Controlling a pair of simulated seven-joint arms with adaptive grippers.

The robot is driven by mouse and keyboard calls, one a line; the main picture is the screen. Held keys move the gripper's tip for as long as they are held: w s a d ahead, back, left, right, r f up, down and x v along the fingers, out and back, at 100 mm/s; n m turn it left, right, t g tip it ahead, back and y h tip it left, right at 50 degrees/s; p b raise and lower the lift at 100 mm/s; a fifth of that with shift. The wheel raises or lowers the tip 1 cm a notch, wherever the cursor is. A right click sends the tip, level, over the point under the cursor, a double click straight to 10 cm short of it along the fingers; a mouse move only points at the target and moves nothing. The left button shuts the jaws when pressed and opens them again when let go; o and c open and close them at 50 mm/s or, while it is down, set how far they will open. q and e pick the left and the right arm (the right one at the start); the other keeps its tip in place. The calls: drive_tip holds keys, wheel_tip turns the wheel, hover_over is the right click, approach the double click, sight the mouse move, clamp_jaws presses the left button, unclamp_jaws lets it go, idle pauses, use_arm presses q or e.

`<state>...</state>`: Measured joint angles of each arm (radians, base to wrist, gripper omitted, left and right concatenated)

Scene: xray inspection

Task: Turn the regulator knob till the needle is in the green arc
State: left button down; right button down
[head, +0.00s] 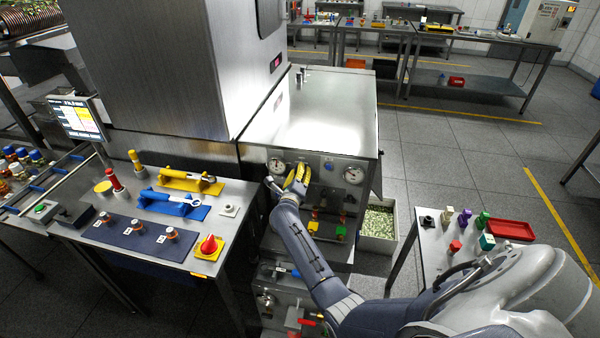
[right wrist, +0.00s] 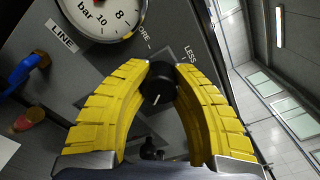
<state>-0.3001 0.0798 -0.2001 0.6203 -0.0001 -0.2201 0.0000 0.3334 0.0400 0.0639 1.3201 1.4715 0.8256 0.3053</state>
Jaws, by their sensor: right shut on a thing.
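The regulator knob (right wrist: 158,86) is black with a white pointer line and sits on the grey panel between printed MORE and LESS labels. My right gripper (right wrist: 162,72) has its yellow fingers shut on the knob from both sides. In the head view my right gripper (head: 296,180) is at the machine's front panel and hides the knob. A round gauge (right wrist: 98,16) marked in bar shows partly beside the knob; its top is cut off, and I cannot tell its needle's reading or see a green arc. My left gripper is not in view.
The panel carries small white dials at left (head: 277,166) and right (head: 353,174), with coloured valves below. A blue handle (right wrist: 26,76) is near the LINE label. A bench (head: 150,215) with tools stands left; a side table with a red tray (head: 510,229) stands right.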

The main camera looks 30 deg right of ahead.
drive_tip(key=shift+n, duration=0.5)
drive_tip(key=c, duration=1)
unclamp_jaws()
drive_tip(key=v, duration=1.2)
drive_tip(key=shift+r, duration=0.1)
